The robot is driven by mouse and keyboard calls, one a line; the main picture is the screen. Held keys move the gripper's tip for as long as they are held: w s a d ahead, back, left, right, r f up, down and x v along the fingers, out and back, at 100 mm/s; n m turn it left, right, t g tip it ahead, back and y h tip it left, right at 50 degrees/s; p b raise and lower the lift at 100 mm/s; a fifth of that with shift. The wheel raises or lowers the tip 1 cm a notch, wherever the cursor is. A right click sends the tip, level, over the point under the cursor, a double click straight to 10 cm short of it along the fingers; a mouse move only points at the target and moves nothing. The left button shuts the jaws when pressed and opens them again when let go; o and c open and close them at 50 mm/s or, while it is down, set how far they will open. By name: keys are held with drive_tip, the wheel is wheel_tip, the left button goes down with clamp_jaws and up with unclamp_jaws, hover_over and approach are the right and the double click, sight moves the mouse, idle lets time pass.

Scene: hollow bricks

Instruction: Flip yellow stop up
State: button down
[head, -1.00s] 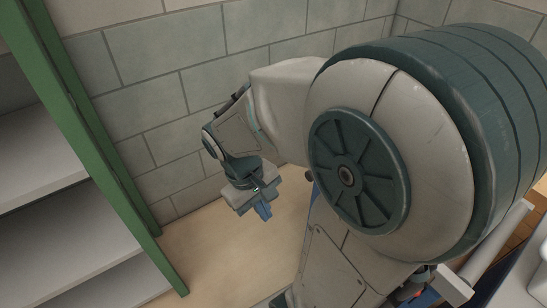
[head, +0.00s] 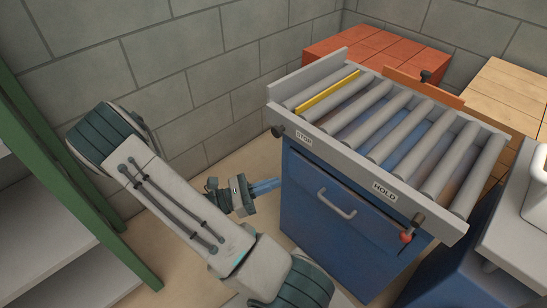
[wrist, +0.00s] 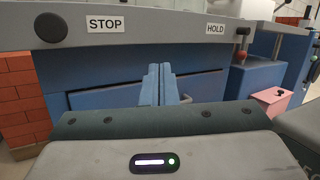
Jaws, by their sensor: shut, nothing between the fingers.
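The yellow stop (head: 328,92) is a thin yellow bar lying between the grey rollers near the left end of the roller table (head: 345,147). A dark round knob (head: 277,131) sits by the STOP label (head: 304,138) on the front rail; the knob also shows in the wrist view (wrist: 50,27). A red-tipped lever (head: 407,237) hangs by the HOLD label (head: 384,191). My gripper (head: 278,183) is shut and empty, in front of the blue cabinet and below the rail. In the wrist view its blue fingers (wrist: 160,84) are together, below and between the two labels. The yellow stop is hidden there.
A blue cabinet (head: 335,225) with a drawer handle (head: 337,204) stands under the rollers. Red brick stacks (head: 385,47) and pale blocks (head: 510,95) stand behind. A green-framed shelf (head: 60,190) is at left. A pink box (wrist: 272,104) shows at right in the wrist view.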

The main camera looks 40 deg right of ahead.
drive_tip(key=w+f+n+t+h+b, duration=0.4)
drive_tip(key=f+n+t, duration=0.5)
drive_tip(key=n+t, duration=0.4)
drive_tip(key=shift+w+d+t+h, duration=0.35)
drive_tip(key=shift+w+h, duration=0.4)
drive_tip(key=shift+h, duration=0.45)
drive_tip(key=w+a+r+b+x, duration=0.1)
drive_tip(key=x, duration=1.1)
drive_tip(key=shift+w+r, duration=0.2)
drive_tip(key=shift+r, duration=0.4)
drive_tip(key=shift+r, duration=0.1)
